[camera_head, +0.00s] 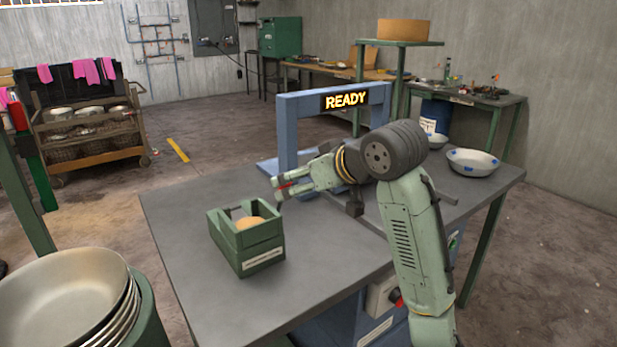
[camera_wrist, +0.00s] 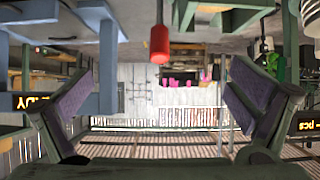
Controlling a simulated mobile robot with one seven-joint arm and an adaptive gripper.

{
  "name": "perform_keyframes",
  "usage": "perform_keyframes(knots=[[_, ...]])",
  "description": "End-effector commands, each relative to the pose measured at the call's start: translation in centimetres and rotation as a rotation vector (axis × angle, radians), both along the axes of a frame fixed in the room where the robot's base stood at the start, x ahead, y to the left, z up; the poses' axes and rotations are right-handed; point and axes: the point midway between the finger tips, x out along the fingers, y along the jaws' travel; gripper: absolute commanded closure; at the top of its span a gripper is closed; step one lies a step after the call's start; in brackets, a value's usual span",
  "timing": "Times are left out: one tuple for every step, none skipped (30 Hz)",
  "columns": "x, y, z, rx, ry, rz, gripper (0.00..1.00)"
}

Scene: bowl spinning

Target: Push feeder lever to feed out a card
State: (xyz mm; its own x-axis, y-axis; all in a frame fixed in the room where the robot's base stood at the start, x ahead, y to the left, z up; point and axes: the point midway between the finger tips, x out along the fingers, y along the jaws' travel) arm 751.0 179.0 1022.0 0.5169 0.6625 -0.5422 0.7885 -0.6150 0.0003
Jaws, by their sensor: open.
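The green feeder box (camera_head: 262,262) stands on the near left part of the grey table, with an orange-tan round piece (camera_head: 250,222) in it. My gripper (camera_head: 279,188) is above and behind the box, pointing left, with its fingers apart. In the wrist view, which is upside down, a red knob (camera_wrist: 159,44) on a thin rod shows between the two spread fingers and apart from both. It looks like the lever. In the head view only a small red spot shows at the fingers, and the rod is hidden. Nothing is held.
A blue frame with a READY sign (camera_head: 345,100) stands behind my gripper. A white bowl with blue marks (camera_head: 473,162) is at the table's right. Stacked metal bowls (camera_head: 65,290) are at the front left. The table (camera_head: 180,225) is clear left of the box.

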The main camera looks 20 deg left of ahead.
Motion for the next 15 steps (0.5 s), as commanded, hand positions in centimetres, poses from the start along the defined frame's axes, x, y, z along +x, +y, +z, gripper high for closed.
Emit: perform_keyframes(knots=[[0.4, 0.5, -0.8, -0.001, 0.002, 0.001, 0.0], [0.6, 0.8, -1.1, -0.001, 0.002, 0.001, 0.0], [0.9, 1.2, -1.4, 0.001, 0.001, 0.002, 0.0], [1.1, 1.5, -1.6, 0.0, 0.001, 0.002, 0.0], [1.4, 1.8, -1.9, 0.0, 0.002, 0.001, 0.0], [1.7, 2.2, -2.2, 0.0, 0.002, 0.0, 0.0], [1.9, 2.5, -2.4, 0.0, 0.0, 0.001, 0.0], [2.2, 2.8, -2.7, 0.001, 0.001, 0.0, 0.0], [2.5, 3.2, -3.0, 0.001, 0.001, 0.0, 0.0], [2.7, 3.6, -3.2, 0.001, 0.001, 0.002, 0.0], [2.9, 3.9, -3.5, 0.001, -0.001, 0.001, 0.0], [3.2, 4.3, -3.5, 0.001, 0.002, 0.001, 0.0], [3.5, 4.5, -3.7, 0.002, 0.002, 0.001, 0.0], [3.7, 4.8, -3.9, 0.002, 0.001, 0.002, 0.0], [3.9, 5.2, -4.2, 0.002, 0.001, 0.003, 0.0]])
